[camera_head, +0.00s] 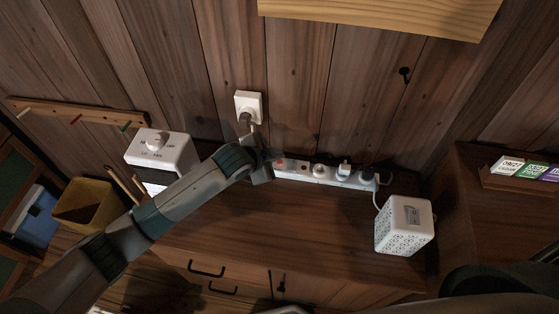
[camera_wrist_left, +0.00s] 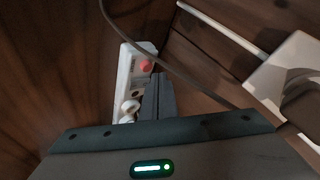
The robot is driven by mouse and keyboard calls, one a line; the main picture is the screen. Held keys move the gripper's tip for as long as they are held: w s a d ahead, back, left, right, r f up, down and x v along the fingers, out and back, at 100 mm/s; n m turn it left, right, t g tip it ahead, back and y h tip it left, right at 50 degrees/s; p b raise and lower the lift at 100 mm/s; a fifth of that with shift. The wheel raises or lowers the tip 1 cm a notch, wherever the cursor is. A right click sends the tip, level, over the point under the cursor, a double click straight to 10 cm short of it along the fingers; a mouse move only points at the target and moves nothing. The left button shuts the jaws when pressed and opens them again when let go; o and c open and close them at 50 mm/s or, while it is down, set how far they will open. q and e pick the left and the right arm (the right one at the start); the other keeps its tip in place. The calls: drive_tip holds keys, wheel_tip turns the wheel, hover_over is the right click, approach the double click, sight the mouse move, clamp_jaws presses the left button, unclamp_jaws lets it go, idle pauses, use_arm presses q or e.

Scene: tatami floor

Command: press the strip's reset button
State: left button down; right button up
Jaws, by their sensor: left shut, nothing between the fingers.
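The white power strip (camera_head: 325,180) lies on the wooden cabinet top against the plank wall, with plugs in several sockets. Its red reset button (camera_head: 281,162) is at the strip's left end. In the left wrist view the strip (camera_wrist_left: 124,75) runs away from me and the round red button (camera_wrist_left: 146,66) shows just beyond my fingertips. My left gripper (camera_head: 270,168) is shut and empty, close beside the strip's left end. In the left wrist view its fingers (camera_wrist_left: 158,82) point toward the button; I cannot tell whether they touch it. My right gripper is not in view.
A wall outlet (camera_head: 248,100) with a plug is above the strip; a dark cable (camera_wrist_left: 165,62) crosses near my fingers. A white dial box (camera_head: 160,150) stands left, a white patterned cube (camera_head: 404,228) right. The cabinet top (camera_head: 290,225) between is clear.

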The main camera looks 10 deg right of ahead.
use_arm(q)
drive_tip(key=shift+f, duration=0.85)
idle(1.1)
drive_tip(key=shift+r, duration=0.15)
drive_tip(key=shift+r+p, duration=0.75)
drive_tip(key=shift+p, duration=0.1)
wheel_tip(320, 180, up, 5)
drive_tip(key=p, duration=0.5)
idle(0.8)
